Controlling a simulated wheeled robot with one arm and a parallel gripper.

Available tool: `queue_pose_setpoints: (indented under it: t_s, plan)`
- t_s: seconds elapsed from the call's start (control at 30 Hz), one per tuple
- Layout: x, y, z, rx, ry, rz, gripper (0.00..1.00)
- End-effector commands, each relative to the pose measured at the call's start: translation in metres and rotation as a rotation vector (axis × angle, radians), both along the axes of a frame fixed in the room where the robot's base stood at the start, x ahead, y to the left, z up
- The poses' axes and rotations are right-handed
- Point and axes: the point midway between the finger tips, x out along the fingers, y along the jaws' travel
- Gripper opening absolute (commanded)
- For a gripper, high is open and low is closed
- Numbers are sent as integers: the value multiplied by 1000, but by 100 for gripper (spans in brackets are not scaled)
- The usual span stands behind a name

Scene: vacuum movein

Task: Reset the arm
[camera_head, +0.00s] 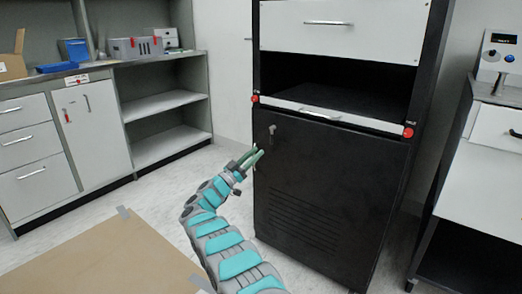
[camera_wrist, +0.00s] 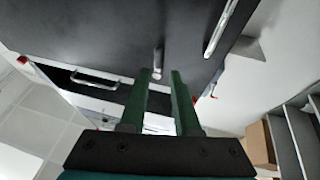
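My gripper (camera_head: 254,158) is at the end of my teal and grey arm, in front of the left side of the black cabinet door (camera_head: 330,200). In the wrist view, the two green fingers of my gripper (camera_wrist: 161,73) stand apart with nothing held between them. A small metal door handle (camera_wrist: 158,58) shows just beyond the fingertips. In the head view this handle (camera_head: 271,130) is above and right of the gripper, and a gap seems to lie between them.
The black cabinet has an open compartment (camera_head: 330,88) below a white drawer (camera_head: 340,28). A counter (camera_head: 100,63) with boxes stands left, and a white-drawered bench (camera_head: 490,175) right. A cardboard-coloured panel (camera_head: 100,262) is in the left foreground. Some grey floor (camera_head: 165,190) is clear.

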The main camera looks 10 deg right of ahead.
Motion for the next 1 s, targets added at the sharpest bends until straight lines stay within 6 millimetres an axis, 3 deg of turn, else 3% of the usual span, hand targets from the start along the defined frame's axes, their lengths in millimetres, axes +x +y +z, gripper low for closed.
queue_pose_setpoints:
  t_s: [0.53,0.73,1.0]
  plan:
    - [-3,7,2,1,-1,12,31]
    - [24,14,42,3,20,159,31]
    - [56,39,104,24,120,467,31]
